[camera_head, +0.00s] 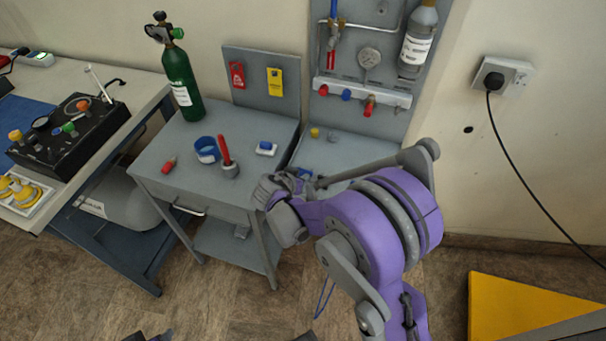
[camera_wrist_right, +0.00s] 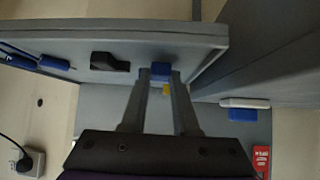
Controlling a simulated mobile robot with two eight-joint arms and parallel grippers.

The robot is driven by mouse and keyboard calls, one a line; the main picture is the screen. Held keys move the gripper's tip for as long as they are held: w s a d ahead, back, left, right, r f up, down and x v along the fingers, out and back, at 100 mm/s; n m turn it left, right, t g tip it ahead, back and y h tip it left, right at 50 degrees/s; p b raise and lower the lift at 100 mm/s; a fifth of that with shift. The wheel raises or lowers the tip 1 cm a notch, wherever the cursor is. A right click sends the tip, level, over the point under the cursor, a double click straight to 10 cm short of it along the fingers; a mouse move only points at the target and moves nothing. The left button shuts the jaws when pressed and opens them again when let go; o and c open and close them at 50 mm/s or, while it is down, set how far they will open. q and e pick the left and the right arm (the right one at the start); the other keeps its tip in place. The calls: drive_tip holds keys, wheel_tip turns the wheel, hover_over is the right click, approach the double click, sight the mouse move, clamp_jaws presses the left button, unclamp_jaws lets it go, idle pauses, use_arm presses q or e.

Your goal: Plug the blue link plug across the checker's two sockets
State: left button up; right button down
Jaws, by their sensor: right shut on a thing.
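My right gripper (camera_head: 276,190) is by the front right corner of the grey cart top, partly hidden by my purple arm. In the right wrist view its fingers (camera_wrist_right: 160,74) are shut on a small blue block, which looks like the blue link plug (camera_wrist_right: 161,70). The plug is close to the edge of a grey surface; I cannot tell whether it touches. I cannot make out the checker's two sockets for certain. A white and blue piece (camera_head: 266,148) lies on the cart top and also shows in the right wrist view (camera_wrist_right: 243,114). My left gripper is not clearly in view.
The grey cart (camera_head: 190,145) also bears a green cylinder (camera_head: 182,80), a blue ring (camera_head: 207,150), a red-handled tool (camera_head: 226,152) and a small red piece (camera_head: 169,163). In the wrist view a black piece (camera_wrist_right: 110,62) is left of the fingers.

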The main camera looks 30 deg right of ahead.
drive_tip(key=shift+r+p, duration=1.25)
drive_tip(key=shift+r, duration=0.8)
drive_tip(key=s+a+r+p, duration=0.1)
drive_tip(key=s+a+r, duration=0.2)
drive_tip(key=a, duration=0.3)
drive_tip(key=s+a+r+p, duration=0.2)
drive_tip(key=s+a+r, duration=0.1)
drive_tip(key=s+a, duration=0.3)
drive_tip(key=shift+s+a, duration=0.15)
drive_tip(key=shift+a, duration=0.35)
drive_tip(key=shift+f, duration=0.1)
